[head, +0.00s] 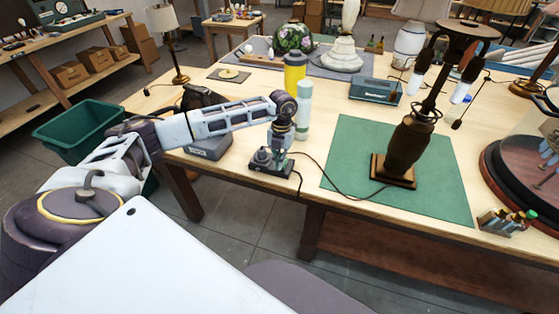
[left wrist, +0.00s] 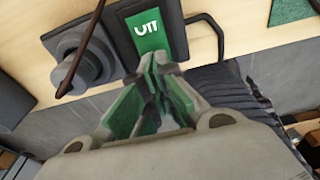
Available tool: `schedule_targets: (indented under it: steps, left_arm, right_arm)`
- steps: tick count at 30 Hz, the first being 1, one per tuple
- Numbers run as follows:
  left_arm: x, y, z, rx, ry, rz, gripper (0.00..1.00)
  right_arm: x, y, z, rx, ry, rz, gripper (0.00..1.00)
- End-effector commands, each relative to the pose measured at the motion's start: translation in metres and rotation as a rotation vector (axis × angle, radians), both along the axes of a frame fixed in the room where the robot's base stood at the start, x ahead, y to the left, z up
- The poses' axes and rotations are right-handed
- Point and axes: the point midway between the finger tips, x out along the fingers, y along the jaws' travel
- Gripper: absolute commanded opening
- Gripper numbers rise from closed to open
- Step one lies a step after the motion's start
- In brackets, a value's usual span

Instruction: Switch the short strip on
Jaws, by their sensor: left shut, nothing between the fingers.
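The short strip (head: 271,165) is a small dark block near the front edge of the workbench, with a plug standing on its left part. In the left wrist view, the strip (left wrist: 120,12) shows a bright green rocker (left wrist: 157,35) with white marks and the round grey plug (left wrist: 85,62) with its cord. My left gripper (head: 280,147) points down over the strip. In the left wrist view, its fingertips (left wrist: 160,62) are together, empty, at the near edge of the green rocker. Whether they touch it is unclear. My right gripper is not in view.
A brown lamp (head: 410,150) stands on a green mat (head: 345,150) right of the strip; its cord runs to the strip. A pale green bottle (head: 304,110) and yellow canister (head: 294,75) stand close behind my gripper. A dark grey box (head: 208,145) is at left.

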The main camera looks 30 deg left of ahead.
Motion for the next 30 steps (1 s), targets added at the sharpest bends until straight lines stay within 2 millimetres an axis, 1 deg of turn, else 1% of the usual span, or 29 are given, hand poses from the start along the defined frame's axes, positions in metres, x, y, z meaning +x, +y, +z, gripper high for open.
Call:
schedule_targets:
  steps: [7,15,30]
  left_arm:
    - [-0.002,0.0,-0.008,0.001,0.0,0.0,0.0]
    - [-0.003,0.0,-0.007,0.001,0.0,0.0,0.0]
    - [-0.002,0.0,0.007,0.001,-0.001,0.0,0.0]
  right_arm:
    - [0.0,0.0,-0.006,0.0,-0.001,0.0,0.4]
    - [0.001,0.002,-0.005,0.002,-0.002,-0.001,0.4]
    - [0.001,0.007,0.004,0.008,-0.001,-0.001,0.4]
